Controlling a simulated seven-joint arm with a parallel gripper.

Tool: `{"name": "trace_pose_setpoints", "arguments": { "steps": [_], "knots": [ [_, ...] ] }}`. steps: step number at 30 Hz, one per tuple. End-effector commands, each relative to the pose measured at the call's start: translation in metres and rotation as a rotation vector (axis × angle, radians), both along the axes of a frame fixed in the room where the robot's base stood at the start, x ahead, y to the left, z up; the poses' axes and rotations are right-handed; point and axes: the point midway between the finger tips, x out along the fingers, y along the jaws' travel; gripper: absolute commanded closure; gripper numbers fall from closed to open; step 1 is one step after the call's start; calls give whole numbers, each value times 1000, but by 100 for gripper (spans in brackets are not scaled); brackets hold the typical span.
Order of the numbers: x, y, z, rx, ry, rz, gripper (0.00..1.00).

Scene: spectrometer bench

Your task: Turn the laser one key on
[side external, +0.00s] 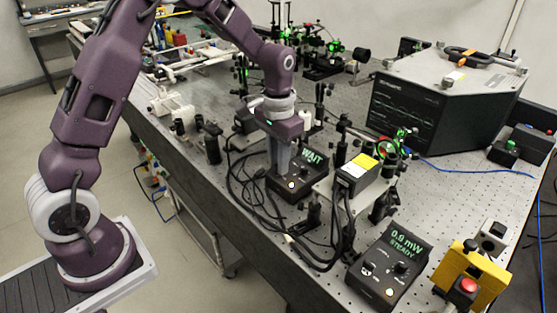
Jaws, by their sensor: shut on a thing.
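A black controller box (305,182) stands mid-bench, with a green display reading "WAIT" (312,155) and a small lit button (291,185) on its front. My gripper (279,172) points straight down over the left part of this box, its fingers shut at the panel. The key between the fingers is hidden by them, so its turn angle cannot be told. A second black box (388,265) at the front right shows "0.9 mW STEADY" in green and has two dark knobs. I cannot read which box is labelled laser one.
A yellow-and-white-labelled module (357,172) on a plate stands close to the right of my gripper. Black cables (245,185) loop to the left. A yellow block with a red button (467,284) is at front right. A large black-fronted housing (425,105) stands behind.

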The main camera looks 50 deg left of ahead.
Motion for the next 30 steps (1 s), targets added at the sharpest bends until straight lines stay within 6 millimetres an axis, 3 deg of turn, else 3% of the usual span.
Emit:
{"name": "trace_pose_setpoints", "arguments": {
  "steps": [5,6,9,19,27,30],
  "knots": [
    [1,0,1,0,-5,0,100],
    [1,0,1,0,-5,0,74],
    [1,0,1,0,-4,0,58],
    [1,0,6,0,-4,1,58],
    [1,0,58,1,-6,1,58],
    [1,0,69,0,-4,1,58]
  ]
}}
